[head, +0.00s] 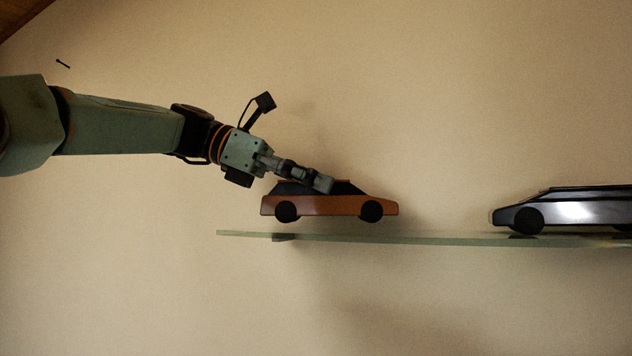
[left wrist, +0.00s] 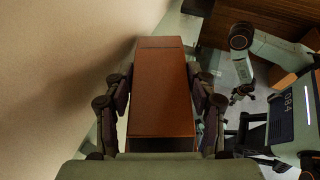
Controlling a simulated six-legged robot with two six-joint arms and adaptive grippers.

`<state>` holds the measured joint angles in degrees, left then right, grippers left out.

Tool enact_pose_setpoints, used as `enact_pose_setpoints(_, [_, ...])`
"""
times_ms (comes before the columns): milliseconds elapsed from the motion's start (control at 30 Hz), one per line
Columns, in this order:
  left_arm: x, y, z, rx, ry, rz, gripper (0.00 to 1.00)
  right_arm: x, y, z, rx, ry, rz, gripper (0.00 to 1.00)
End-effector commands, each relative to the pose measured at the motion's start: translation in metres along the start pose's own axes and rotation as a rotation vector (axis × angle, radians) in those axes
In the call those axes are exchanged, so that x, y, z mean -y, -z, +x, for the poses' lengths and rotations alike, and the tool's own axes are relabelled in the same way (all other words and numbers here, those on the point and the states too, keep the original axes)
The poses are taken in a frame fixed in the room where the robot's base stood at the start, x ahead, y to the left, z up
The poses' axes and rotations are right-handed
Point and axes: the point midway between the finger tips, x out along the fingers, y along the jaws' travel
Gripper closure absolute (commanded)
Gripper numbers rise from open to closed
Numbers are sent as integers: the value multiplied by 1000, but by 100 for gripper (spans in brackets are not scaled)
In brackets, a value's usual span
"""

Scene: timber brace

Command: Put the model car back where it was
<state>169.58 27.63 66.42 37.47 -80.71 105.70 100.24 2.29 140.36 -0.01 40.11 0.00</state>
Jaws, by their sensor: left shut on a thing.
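An orange-brown model car (head: 330,206) with a dark cabin and black wheels is in the head view. My left gripper (head: 322,184) is shut on it from above and to the left, at the cabin. The car hangs level, a small gap above the left part of the glass shelf (head: 400,239). In the left wrist view the car (left wrist: 162,95) fills the space between the two fingers of my left gripper (left wrist: 163,100).
A silver-black model car (head: 570,210) stands on the shelf at the right. Bare shelf lies between the two cars. A dark bracket (head: 285,238) sits under the shelf's left end. The plain wall is behind. A small nail (head: 63,64) sticks out at upper left.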

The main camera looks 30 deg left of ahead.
Motion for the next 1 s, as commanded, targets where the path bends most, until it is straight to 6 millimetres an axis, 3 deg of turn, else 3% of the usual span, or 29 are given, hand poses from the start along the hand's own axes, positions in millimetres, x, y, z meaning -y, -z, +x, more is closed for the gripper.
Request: enact_pose_setpoints(1000, [0, 9, 4, 2, -1, 1, 89, 0, 0, 10, 0, 0, 0, 60])
